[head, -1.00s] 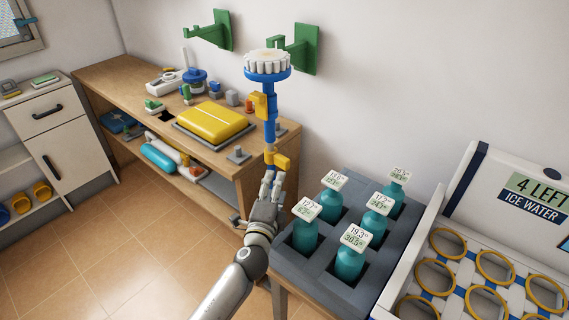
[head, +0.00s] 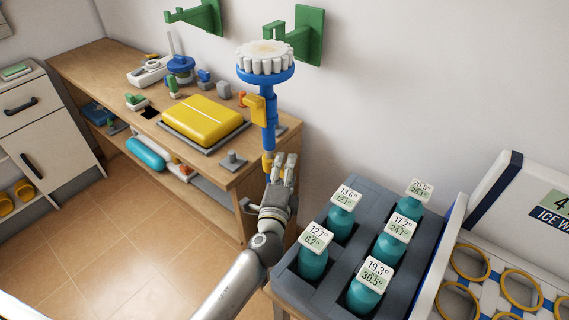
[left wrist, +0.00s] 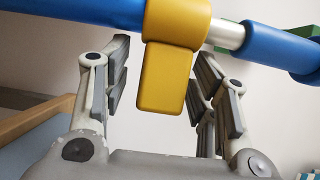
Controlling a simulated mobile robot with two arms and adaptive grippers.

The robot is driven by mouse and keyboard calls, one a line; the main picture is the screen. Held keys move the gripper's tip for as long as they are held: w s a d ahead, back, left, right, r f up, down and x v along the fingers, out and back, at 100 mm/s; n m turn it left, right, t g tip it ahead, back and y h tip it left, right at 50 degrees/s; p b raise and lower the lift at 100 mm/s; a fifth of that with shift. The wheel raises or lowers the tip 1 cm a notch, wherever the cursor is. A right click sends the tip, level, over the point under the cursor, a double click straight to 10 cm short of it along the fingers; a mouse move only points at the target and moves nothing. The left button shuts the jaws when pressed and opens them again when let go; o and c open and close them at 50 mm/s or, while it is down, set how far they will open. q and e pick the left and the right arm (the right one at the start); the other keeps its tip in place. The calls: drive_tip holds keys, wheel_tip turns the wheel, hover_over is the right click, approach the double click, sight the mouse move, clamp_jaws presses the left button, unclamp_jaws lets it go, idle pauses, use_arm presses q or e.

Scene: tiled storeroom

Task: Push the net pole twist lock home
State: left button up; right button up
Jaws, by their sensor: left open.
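The net pole (head: 269,128) stands upright in front of the wall, blue, with a round white-topped head (head: 265,57). It has an upper yellow piece (head: 256,108) and a lower yellow twist lock (head: 267,161). My left gripper (head: 284,165) is open at the lower lock and partly covers it. In the left wrist view, a yellow lock tab (left wrist: 162,80) hangs from the pole (left wrist: 95,12) between my open fingers (left wrist: 160,80), with gaps on both sides. A white pole section (left wrist: 227,35) shows right of the lock. My right gripper is not in view.
A wooden bench (head: 85,62) behind the pole carries a yellow case (head: 203,118) and small parts. A grey crate (head: 330,215) of teal bottles stands close to my arm's right. Green wall brackets (head: 309,35) are behind the pole head. Tiled floor at left is clear.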

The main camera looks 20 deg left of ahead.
use_arm(q)
drive_tip(key=shift+s+d+r, duration=0.1)
drive_tip(key=shift+s, duration=0.05)
drive_tip(key=shift+c, duration=0.4)
drive_tip(key=c, duration=0.5)
clamp_jaws()
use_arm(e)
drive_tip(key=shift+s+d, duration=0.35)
